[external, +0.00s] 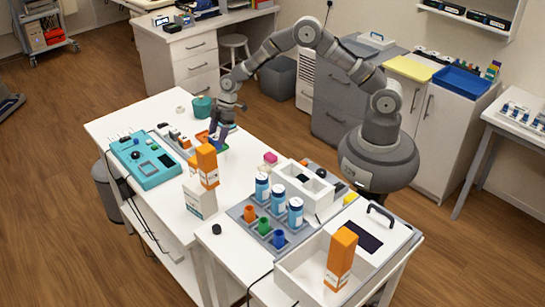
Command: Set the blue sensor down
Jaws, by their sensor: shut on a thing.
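My gripper (221,127) is over the far white table (122,120), pointing down near its back middle. It is shut on a small dark blue item, the blue sensor (216,139), which hangs at the fingertips. At this size I cannot tell whether the sensor touches what is below it. An orange item lies right beside and partly behind it. The fingers hide part of the sensor.
A teal cup (202,107) stands just behind my gripper. A teal device (146,159) lies at the left, and an orange-and-white box (207,165) stands in front. A grey rack (247,222) of bottles is on the nearer table. White tabletop right of the gripper is clear.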

